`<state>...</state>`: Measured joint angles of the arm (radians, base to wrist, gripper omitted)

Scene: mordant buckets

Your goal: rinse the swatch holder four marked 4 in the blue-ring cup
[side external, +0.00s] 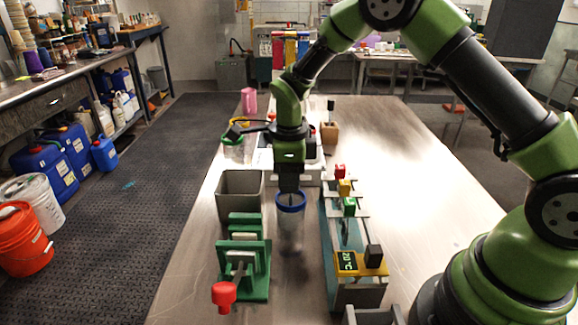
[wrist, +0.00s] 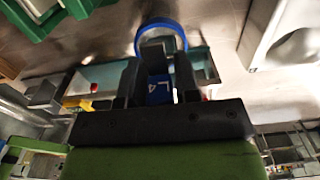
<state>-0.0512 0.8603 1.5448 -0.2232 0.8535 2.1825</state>
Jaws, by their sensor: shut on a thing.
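My gripper (side external: 289,186) is shut on a blue block marked 4, the top of swatch holder four (wrist: 158,90), seen between the fingers in the wrist view. In the side view the fingers hide the block. The blue-ring cup (side external: 291,205) is a clear, upright cup with a blue rim, standing on the table. My fingers point down right at its rim in the side view. The rim also shows in the wrist view (wrist: 161,24), just beyond the fingertips. I cannot tell how deep the holder's lower part sits in the cup.
Right of the cup is a long bath (side external: 358,294) with red (side external: 340,170), yellow (side external: 345,187) and green (side external: 349,206) holder tops and a 20 °C display. Left are a grey bin (side external: 240,188) and a green press (side external: 257,285) with a red knob. The table's right side is clear.

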